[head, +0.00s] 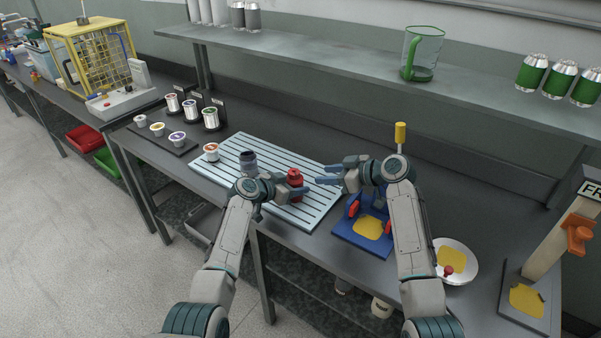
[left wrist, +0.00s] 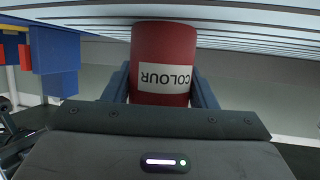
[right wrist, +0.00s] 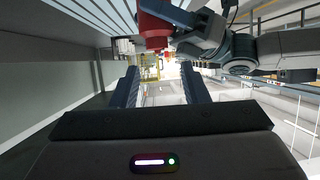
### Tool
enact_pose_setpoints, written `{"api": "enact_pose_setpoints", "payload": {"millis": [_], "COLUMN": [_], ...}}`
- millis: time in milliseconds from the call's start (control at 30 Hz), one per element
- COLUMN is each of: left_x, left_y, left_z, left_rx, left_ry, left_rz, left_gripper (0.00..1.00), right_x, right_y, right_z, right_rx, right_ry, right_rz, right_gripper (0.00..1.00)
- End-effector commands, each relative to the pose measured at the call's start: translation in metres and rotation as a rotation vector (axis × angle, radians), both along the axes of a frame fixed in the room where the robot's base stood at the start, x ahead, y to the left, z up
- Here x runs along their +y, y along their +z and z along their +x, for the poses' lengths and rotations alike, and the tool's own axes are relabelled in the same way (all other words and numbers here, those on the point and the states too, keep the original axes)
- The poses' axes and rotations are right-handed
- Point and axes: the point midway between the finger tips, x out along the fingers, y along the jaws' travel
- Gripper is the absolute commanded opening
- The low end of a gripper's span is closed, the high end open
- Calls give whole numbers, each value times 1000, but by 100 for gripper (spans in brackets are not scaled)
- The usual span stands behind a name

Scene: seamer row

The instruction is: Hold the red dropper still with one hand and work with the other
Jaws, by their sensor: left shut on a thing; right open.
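The red dropper (head: 295,178) stands upright over the slatted light-blue rack (head: 226,158); whether its base touches the slats I cannot tell. My left gripper (head: 296,190) is shut around it. In the left wrist view the dropper (left wrist: 165,55) sits between both fingers, with a white "COLOUR" label that reads upside down. My right gripper (head: 328,174) is open and empty, just right of the dropper, its fingers pointing towards it. In the right wrist view the dropper (right wrist: 153,30) shows beyond the open fingers (right wrist: 160,85), partly cut off by the top edge.
A dark-lidded jar (head: 248,160) stands on the rack behind my left gripper. A blue press (head: 364,225) with a yellow handle is by my right arm. A white plate (head: 457,270) lies further right. Small pots and cans (head: 210,118) stand back left. A shelf (head: 330,70) runs above.

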Motion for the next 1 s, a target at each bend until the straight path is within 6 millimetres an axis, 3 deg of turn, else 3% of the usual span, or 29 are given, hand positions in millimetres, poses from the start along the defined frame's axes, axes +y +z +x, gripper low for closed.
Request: {"api": "enact_pose_setpoints", "payload": {"millis": [100, 267, 700, 1000], "left_x": [0, 0, 0, 0], "left_y": [-1, -1, -1, -1], "left_z": [0, -1, -1, 0], "left_rx": [2, 2, 2, 2], "left_ry": [-1, -1, -1, -1], "left_rz": [0, 1, 1, 1], "left_gripper": [26, 26, 26, 26], "right_x": [-12, -14, 53, 80], "right_y": [6, 9, -21, -34], "right_z": [8, 13, 44, 57], "right_rx": [-7, -17, -14, -16], "right_ry": [69, 109, 112, 110], "right_rz": [16, 32, 35, 31], "right_gripper": [41, 41, 41, 41]}}
